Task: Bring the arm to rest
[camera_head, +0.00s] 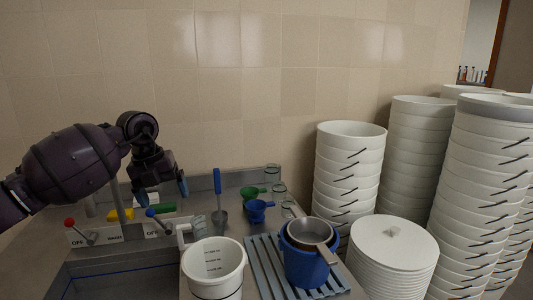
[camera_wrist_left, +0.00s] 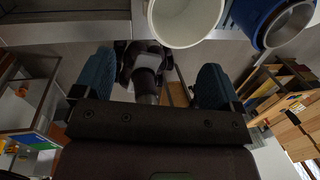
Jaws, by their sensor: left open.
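My left arm (camera_head: 75,165) comes in from the left in the head view, dark purple, raised above the sink counter and bent downward at the wrist. My left gripper (camera_head: 163,192) points down with its blue-tipped fingers spread, above the counter behind the sink. Nothing shows between the fingers. In the left wrist view the gripper (camera_wrist_left: 152,82) also shows its two blue fingers wide apart and empty. My right gripper is in neither view.
A white bucket (camera_head: 213,265), a blue bucket (camera_head: 305,268) on a slatted rack (camera_head: 262,265), and green and blue scoops are to the right. Tall white bucket stacks (camera_head: 348,170) fill the far right.

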